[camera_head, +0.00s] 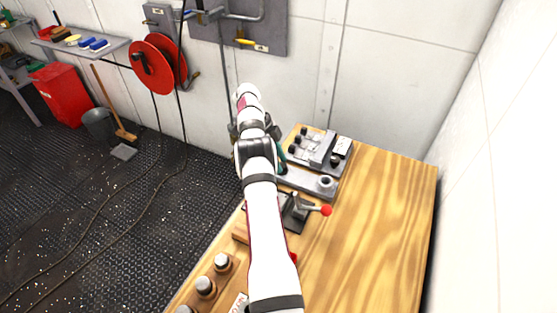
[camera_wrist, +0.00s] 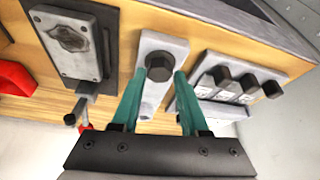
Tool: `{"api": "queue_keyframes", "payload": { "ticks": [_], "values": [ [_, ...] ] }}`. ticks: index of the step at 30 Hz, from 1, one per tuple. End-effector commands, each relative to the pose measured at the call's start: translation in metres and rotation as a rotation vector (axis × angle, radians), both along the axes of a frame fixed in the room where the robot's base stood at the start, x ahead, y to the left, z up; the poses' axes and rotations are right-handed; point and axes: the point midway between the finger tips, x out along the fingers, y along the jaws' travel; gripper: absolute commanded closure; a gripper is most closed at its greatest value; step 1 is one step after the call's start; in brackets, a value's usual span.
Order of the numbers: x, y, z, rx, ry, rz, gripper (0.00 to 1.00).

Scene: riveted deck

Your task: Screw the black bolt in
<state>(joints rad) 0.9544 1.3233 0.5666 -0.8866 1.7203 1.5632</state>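The black bolt (camera_wrist: 159,67) shows its hex head on a grey plate (camera_wrist: 160,41) in the wrist view. My gripper (camera_wrist: 160,76) has two teal fingers, spread apart and empty. The bolt head lies between the fingertips in the picture, with a gap on each side; I cannot tell whether the tips are level with it.
A grey block with several black knobs or bolts (camera_wrist: 240,87) stands beside the plate. A clamp with a red ball handle (camera_head: 326,211) sits on the near side. Several silver-capped pieces (camera_head: 205,287) stand nearer. The right of the wooden bench (camera_head: 385,225) is clear, beside a white wall.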

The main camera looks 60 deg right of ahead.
Motion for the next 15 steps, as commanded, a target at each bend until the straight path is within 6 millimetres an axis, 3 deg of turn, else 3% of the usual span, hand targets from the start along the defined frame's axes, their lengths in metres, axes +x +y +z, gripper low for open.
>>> {"api": "queue_keyframes", "payload": {
  "ticks": [1, 3, 4, 12, 15],
  "values": [
    [0.0, 0.0, 0.0, 0.001, 0.0, 0.001, 0.45],
    [0.0, 0.0, -0.001, 0.001, 0.0, 0.001, 0.32],
    [0.0, 0.0, -0.001, 0.001, 0.0, 0.001, 0.31],
    [0.001, 0.001, 0.0, 0.002, -0.001, 0.002, 0.31],
    [0.001, 0.0, 0.009, 0.001, -0.002, 0.001, 0.31]
  ]
}}
